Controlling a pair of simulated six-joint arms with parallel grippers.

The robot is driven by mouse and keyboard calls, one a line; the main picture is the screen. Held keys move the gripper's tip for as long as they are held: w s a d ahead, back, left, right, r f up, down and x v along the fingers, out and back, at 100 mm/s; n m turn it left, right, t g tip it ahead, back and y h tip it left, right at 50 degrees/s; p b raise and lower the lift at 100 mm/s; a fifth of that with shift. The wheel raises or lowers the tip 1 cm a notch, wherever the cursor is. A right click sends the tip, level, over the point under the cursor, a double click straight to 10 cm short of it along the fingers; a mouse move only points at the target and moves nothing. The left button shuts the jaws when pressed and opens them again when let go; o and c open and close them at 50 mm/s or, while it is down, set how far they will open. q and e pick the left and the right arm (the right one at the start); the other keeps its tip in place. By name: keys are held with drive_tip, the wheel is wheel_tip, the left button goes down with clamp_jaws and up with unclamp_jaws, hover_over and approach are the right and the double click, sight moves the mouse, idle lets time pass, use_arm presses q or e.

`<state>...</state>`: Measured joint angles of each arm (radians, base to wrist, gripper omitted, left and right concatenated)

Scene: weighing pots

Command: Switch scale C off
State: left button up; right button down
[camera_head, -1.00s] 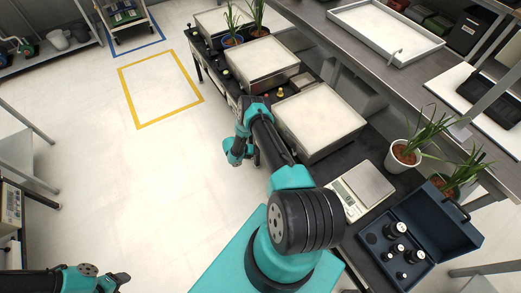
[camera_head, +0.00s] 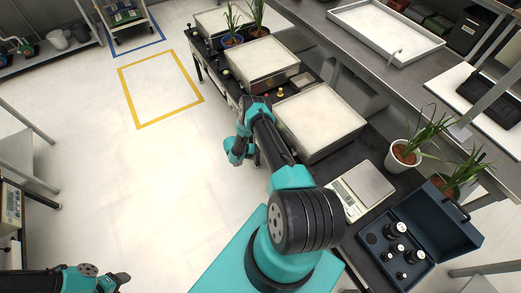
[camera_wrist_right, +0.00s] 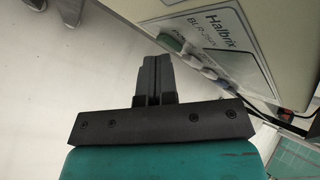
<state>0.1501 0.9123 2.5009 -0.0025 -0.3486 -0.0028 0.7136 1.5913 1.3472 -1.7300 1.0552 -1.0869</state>
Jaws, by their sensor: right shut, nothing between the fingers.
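Three large flat-topped scales stand in a row along the dark bench: a far one (camera_head: 212,21), a middle one (camera_head: 262,62) and a near one (camera_head: 322,117). I cannot read which is scale C. In the right wrist view a scale's front panel (camera_wrist_right: 213,22) reads "Halbrix". It has a green button (camera_wrist_right: 170,41), blue and grey buttons (camera_wrist_right: 208,73) and a red rocker switch (camera_wrist_right: 285,114). My right gripper (camera_wrist_right: 152,62) is shut and empty, close beside the panel near the green button; contact cannot be told. My left gripper (camera_head: 119,279) is at the lower left, its jaws unclear.
A small scale (camera_head: 364,184) and an open dark case (camera_head: 420,243) of black weights lie right of my right arm. Potted plants (camera_head: 405,153) stand behind them. A shelf with a white tray (camera_head: 388,30) runs above the bench. The floor left of the bench is clear.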

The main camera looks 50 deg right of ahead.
drive_tip(key=shift+w+a, duration=0.25)
drive_tip(key=shift+a, duration=0.45)
drive_tip(key=w+a, duration=0.2)
drive_tip(key=a, duration=0.3)
drive_tip(key=shift+a, duration=0.3)
drive_tip(key=shift+w, duration=0.1)
idle(0.4)
